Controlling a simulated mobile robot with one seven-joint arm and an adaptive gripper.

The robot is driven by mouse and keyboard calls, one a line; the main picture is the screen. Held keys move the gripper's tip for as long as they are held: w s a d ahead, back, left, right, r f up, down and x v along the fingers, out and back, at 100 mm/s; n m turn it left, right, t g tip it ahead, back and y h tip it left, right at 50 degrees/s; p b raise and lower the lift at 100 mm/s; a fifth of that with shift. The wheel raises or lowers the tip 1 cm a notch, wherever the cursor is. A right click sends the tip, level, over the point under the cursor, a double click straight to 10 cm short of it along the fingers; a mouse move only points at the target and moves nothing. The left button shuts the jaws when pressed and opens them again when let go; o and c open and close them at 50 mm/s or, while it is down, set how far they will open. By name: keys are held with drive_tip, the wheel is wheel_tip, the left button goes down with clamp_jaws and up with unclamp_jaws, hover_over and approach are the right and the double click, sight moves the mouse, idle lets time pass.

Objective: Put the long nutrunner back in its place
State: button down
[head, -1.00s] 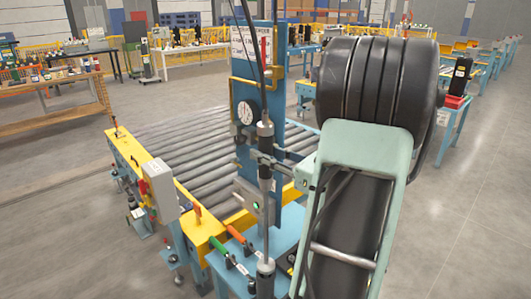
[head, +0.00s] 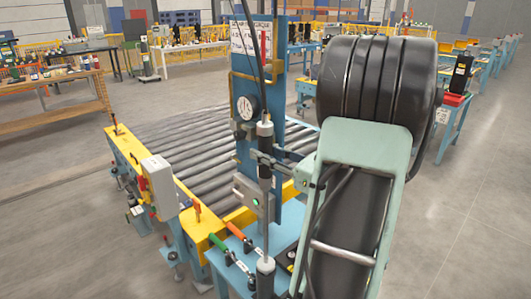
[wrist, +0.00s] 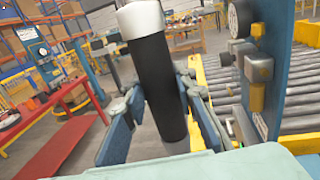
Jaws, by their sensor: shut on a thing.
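The long nutrunner is a tall, thin, upright tool with silver ends (head: 265,262) and a black grip. My gripper (head: 263,158) is shut around the nutrunner's black grip and holds it in front of the blue column (head: 285,145). In the wrist view the black grip (wrist: 158,85) stands between the two fingers, tilted slightly in the picture. A yellow bracket (head: 240,92) sits on the column's left edge, above a round gauge (head: 248,108). I cannot tell whether the nutrunner touches the column or the bench below.
A roller conveyor (head: 195,140) with yellow rails runs behind the column. A grey box (head: 158,172) stands at its left. Dark cables hang by the column. Open floor lies right.

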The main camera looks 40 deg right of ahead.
drive_tip(key=shift+f+b, duration=0.8)
drive_tip(key=shift+f, duration=0.1)
idle(0.3)
drive_tip(key=c, duration=1.5)
unclamp_jaws()
drive_tip(key=shift+s+f, duration=0.1)
drive_tip(key=shift+f, duration=0.15)
drive_tip(key=v, duration=1.2)
drive_tip(key=shift+r, duration=0.1)
